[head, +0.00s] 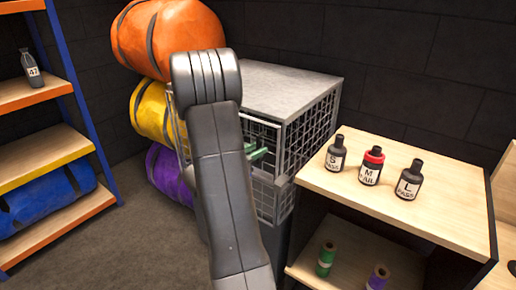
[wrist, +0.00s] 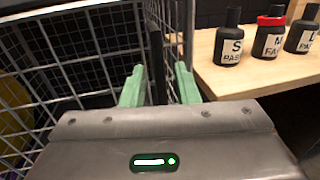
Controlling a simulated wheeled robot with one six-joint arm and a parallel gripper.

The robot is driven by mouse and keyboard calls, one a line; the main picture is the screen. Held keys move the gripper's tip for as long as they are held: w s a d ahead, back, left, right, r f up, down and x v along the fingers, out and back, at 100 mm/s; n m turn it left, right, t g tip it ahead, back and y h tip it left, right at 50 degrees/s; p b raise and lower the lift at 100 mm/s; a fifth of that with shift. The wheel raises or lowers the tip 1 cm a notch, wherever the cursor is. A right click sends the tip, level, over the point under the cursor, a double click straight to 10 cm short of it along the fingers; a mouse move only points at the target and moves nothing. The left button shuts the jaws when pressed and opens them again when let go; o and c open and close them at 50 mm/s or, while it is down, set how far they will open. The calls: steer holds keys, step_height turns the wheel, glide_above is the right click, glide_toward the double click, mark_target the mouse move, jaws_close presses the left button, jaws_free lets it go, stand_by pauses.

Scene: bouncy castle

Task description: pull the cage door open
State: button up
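The wire cage (head: 308,128) has a grey top and mesh sides and stands behind my arm in the head view. Its front mesh (wrist: 85,50) fills the left of the wrist view. I cannot tell which part is the door or whether it is ajar, as my arm hides much of the front. My gripper (head: 259,154) is at the front near its right corner. In the wrist view its green fingers (wrist: 159,86) are apart, with a dark upright bar (wrist: 156,62) showing between them. I cannot tell whether they touch it.
A wooden shelf unit (head: 430,220) stands close on the right, with several bottles (head: 371,167) on top and spools (head: 326,259) below. Orange (head: 170,38), yellow (head: 152,108) and purple (head: 167,178) rolls are stacked left of the cage. Floor (head: 130,235) is clear at left.

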steer(key=shift+w+d, duration=0.4)
steer(key=shift+d, duration=0.05)
jaws_close()
